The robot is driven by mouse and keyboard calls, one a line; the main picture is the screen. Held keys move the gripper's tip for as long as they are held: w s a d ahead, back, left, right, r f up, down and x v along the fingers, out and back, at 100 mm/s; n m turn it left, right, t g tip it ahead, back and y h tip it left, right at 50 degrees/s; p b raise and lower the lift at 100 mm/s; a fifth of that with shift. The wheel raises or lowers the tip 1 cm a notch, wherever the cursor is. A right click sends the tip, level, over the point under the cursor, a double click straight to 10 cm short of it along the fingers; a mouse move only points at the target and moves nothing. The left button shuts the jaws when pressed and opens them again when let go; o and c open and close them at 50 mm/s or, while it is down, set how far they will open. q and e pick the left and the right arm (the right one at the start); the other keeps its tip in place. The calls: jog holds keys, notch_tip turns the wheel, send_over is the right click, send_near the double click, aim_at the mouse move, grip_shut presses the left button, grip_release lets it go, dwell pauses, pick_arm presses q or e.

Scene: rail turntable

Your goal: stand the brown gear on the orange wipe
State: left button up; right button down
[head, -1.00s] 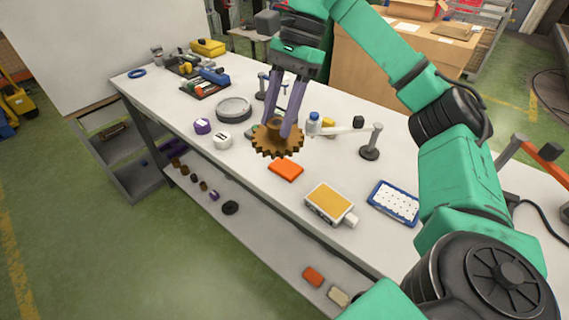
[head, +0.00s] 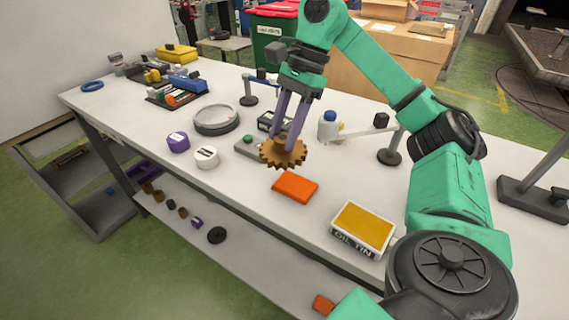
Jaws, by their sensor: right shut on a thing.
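The brown gear (head: 284,155) is a toothed disc with a hub on top. My right gripper (head: 287,138) comes down from above and is shut on the gear's hub. The gear looks roughly level and appears held above the white bench, just behind the orange wipe. The orange wipe (head: 295,187) is a flat folded rectangle lying on the bench near its front edge, with nothing on it. My left gripper is not in view.
An oil tin (head: 362,228) with a yellow top stands right of the wipe. A white roll (head: 206,157), a purple roll (head: 178,142) and a round grey dish (head: 216,120) are to the left. A blue-capped bottle (head: 328,124) and a post stand (head: 389,156) are behind right.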

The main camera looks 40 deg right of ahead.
notch_tip(320, 180, down, 4)
jog(key=shift+s+f, duration=0.1)
jog(key=shift+f, duration=0.1)
notch_tip(320, 180, down, 2)
jog(key=shift+f, duration=0.25)
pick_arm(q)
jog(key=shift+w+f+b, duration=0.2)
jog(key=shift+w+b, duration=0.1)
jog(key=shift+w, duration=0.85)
pick_arm(e)
jog(key=shift+c, duration=2)
grip_release()
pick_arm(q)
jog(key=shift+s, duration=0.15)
